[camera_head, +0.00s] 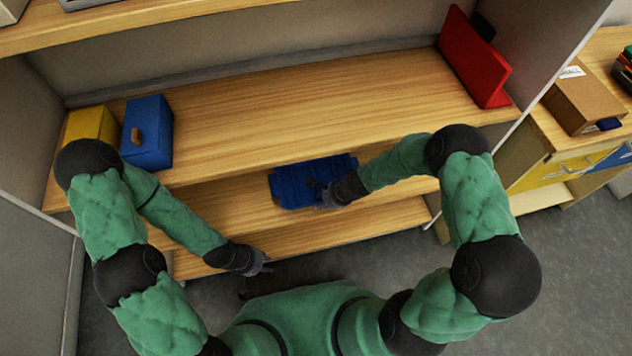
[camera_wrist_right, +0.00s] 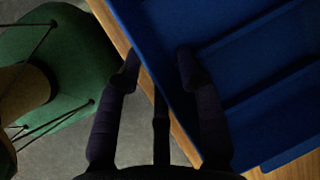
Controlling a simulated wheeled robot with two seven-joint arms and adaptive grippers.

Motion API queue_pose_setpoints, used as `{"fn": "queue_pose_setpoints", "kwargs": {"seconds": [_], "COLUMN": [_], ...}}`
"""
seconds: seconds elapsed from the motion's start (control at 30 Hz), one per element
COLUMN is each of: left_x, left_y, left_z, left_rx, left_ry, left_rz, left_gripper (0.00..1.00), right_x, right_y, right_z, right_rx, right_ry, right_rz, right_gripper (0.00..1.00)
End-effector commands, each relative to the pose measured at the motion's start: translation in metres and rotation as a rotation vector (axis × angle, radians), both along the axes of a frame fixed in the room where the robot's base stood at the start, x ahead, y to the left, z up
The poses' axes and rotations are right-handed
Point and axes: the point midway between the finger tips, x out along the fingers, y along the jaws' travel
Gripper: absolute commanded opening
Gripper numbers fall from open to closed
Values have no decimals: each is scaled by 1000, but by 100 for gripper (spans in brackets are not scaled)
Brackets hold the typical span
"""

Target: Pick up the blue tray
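The blue tray (camera_head: 296,181) lies on the wooden shelf below the upper tabletop, in the middle of the head view. My right gripper (camera_head: 324,194) is at its front edge. In the right wrist view the tray (camera_wrist_right: 240,45) fills the right side, with raised ridges inside. There my right gripper (camera_wrist_right: 157,68) has its fingers spread, one on each side of the tray's near wall. I cannot tell whether either finger touches it. My left gripper (camera_head: 264,264) hangs empty in front of the shelves, left of the tray and apart from it. Its finger opening is too small to read.
On the upper tabletop (camera_head: 270,110) a blue box (camera_head: 150,148) and a yellow box (camera_head: 92,123) stand at the left. A red panel (camera_head: 473,62) leans at the right. A cardboard box (camera_head: 585,100) is on the right-hand table. The tabletop's middle is clear.

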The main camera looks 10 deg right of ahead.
Motion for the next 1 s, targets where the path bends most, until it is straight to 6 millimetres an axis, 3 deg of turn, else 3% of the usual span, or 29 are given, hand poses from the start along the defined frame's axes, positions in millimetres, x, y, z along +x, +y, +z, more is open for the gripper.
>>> {"fn": "queue_pose_setpoints", "kwargs": {"seconds": [0.5, 0.63, 1.0], "left_x": [0, 0, 0], "left_y": [0, 0, 0], "left_z": [1, 1, 1], "left_rx": [0, 0, 0], "left_ry": [0, 0, 0], "left_rz": [0, 0, 0], "left_gripper": [32, 32, 32], "right_x": [0, 0, 0], "right_y": [0, 0, -1], "right_z": [-2, -1, -1], "right_rx": [0, 0, 0], "right_ry": [0, 0, 0], "right_rz": [-1, -1, 0], "right_gripper": [37, 0, 0]}}
